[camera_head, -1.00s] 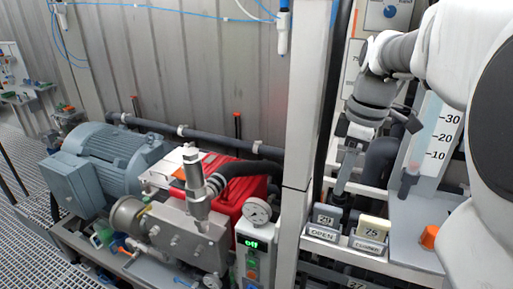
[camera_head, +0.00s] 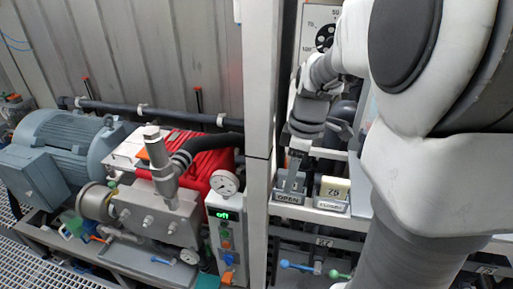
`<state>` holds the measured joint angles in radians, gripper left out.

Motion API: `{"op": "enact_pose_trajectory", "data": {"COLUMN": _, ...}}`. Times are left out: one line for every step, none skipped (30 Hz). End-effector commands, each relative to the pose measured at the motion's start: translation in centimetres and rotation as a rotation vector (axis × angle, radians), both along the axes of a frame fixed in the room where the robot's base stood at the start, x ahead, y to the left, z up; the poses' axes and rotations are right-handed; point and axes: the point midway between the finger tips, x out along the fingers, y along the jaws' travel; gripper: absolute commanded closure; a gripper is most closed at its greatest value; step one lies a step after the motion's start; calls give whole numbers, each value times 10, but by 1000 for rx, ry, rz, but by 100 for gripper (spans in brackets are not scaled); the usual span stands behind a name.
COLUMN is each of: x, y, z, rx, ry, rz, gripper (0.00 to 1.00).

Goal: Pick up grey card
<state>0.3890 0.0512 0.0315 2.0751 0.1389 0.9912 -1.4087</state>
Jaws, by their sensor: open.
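The grey card (camera_head: 283,185) stands in the slot marked OPEN (camera_head: 289,199), at the left end of a small holder on the frame's ledge. My gripper (camera_head: 292,183) points down right at the card and hides much of it, including its number. The gripper is open; the picture is too small to tell whether its fingers touch the card or straddle it. A cream card (camera_head: 334,189) reading 75 stands just to the right in the slot marked CLOSED.
A grey upright post (camera_head: 259,110) rises just left of the holder. Left of it are a red pump (camera_head: 208,170), a gauge (camera_head: 224,183) and a control box reading off (camera_head: 224,215). Blue and green valve handles (camera_head: 297,266) sit below the ledge. My arm covers the right side.

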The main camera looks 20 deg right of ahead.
Motion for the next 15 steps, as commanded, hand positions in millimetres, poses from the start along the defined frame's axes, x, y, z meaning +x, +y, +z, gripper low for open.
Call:
{"op": "enact_pose_trajectory", "data": {"x": 0, "y": 0, "z": 0, "rx": 0, "ry": 0, "rz": 0, "gripper": 40}}
{"op": "enact_pose_trajectory", "data": {"x": 0, "y": 0, "z": 0, "rx": 0, "ry": 0, "rz": 0, "gripper": 45}}
{"op": "enact_pose_trajectory", "data": {"x": 0, "y": 0, "z": 0, "rx": 0, "ry": 0, "rz": 0, "gripper": 53}}
{"op": "enact_pose_trajectory", "data": {"x": 0, "y": 0, "z": 0, "rx": 0, "ry": 0, "rz": 0, "gripper": 58}}
{"op": "enact_pose_trajectory", "data": {"x": 0, "y": 0, "z": 0, "rx": 0, "ry": 0, "rz": 0, "gripper": 63}}
{"op": "enact_pose_trajectory", "data": {"x": 0, "y": 0, "z": 0, "rx": 0, "ry": 0, "rz": 0, "gripper": 71}}
{"op": "enact_pose_trajectory", "data": {"x": 0, "y": 0, "z": 0, "rx": 0, "ry": 0, "rz": 0, "gripper": 76}}
{"op": "enact_pose_trajectory", "data": {"x": 0, "y": 0, "z": 0, "rx": 0, "ry": 0, "rz": 0, "gripper": 81}}
{"op": "enact_pose_trajectory", "data": {"x": 0, "y": 0, "z": 0, "rx": 0, "ry": 0, "rz": 0, "gripper": 89}}
{"op": "enact_pose_trajectory", "data": {"x": 0, "y": 0, "z": 0, "rx": 0, "ry": 0, "rz": 0, "gripper": 94}}
{"op": "enact_pose_trajectory", "data": {"x": 0, "y": 0, "z": 0, "rx": 0, "ry": 0, "rz": 0, "gripper": 99}}
{"op": "enact_pose_trajectory", "data": {"x": 0, "y": 0, "z": 0, "rx": 0, "ry": 0, "rz": 0, "gripper": 100}}
{"op": "enact_pose_trajectory", "data": {"x": 0, "y": 0, "z": 0, "rx": 0, "ry": 0, "rz": 0, "gripper": 100}}
{"op": "enact_pose_trajectory", "data": {"x": 0, "y": 0, "z": 0, "rx": 0, "ry": 0, "rz": 0, "gripper": 100}}
{"op": "enact_pose_trajectory", "data": {"x": 0, "y": 0, "z": 0, "rx": 0, "ry": 0, "rz": 0, "gripper": 100}}
